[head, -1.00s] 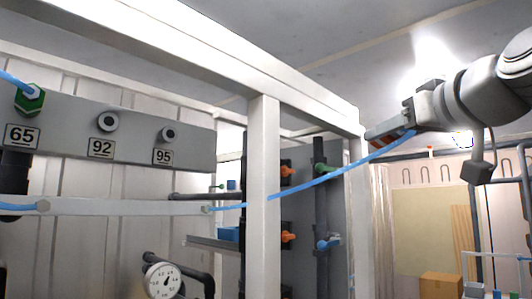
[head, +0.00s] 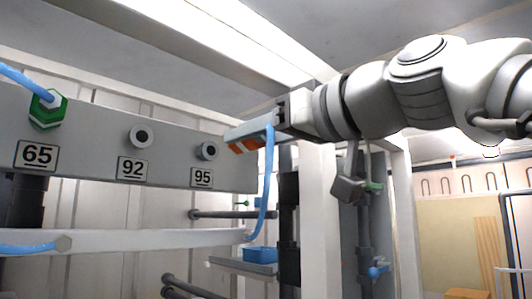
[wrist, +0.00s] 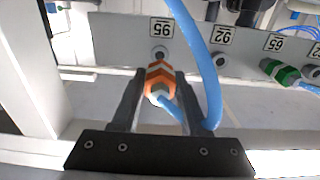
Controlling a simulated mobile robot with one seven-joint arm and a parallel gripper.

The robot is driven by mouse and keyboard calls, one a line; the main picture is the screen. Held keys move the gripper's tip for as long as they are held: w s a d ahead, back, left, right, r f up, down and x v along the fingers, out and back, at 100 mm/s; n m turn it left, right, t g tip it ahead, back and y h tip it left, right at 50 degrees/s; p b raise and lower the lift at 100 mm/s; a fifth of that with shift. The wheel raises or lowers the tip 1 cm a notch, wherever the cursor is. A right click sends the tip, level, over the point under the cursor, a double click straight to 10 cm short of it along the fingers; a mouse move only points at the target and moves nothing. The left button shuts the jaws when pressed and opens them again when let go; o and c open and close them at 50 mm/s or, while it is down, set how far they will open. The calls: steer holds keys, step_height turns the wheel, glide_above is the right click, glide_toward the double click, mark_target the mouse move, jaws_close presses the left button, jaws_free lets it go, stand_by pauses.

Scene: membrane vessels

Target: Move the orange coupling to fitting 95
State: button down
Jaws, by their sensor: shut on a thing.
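My gripper (head: 258,133) is shut on the orange coupling (wrist: 159,78), which has a blue hose (wrist: 199,50) running from it. The coupling also shows in the head view (head: 247,144), partly hidden by the fingers. Fitting 95 (head: 207,151) is a round grey port with a dark hole, above its label "95" (head: 202,177). In the wrist view fitting 95 (wrist: 159,53) lies right in front of the coupling's end, nearly in line with it. A small gap seems to lie between them, but I cannot tell for sure whether they touch.
Fitting 92 (head: 141,136) is empty. A green coupling (head: 47,108) with a blue hose sits above label 65. A white upright post (head: 317,205) stands right of the panel, close under my arm. A white rail (head: 150,240) runs below the panel.

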mark_target(211, 151)
stand_by(0.3)
steer(key=p+x, duration=0.1)
steer(key=x, duration=0.4)
steer(key=shift+w+a, duration=0.3)
stand_by(2.5)
steer(key=shift+w+a, duration=0.35)
steer(key=shift+a, duration=0.05)
stand_by(0.5)
steer(key=shift+c, duration=1.7)
jaws_free()
steer(key=b+v, duration=0.4)
steer(key=v, duration=1.3)
steer(key=shift+s+d, duration=0.15)
steer(key=shift+s, duration=0.05)
steer(key=shift+f, duration=0.1)
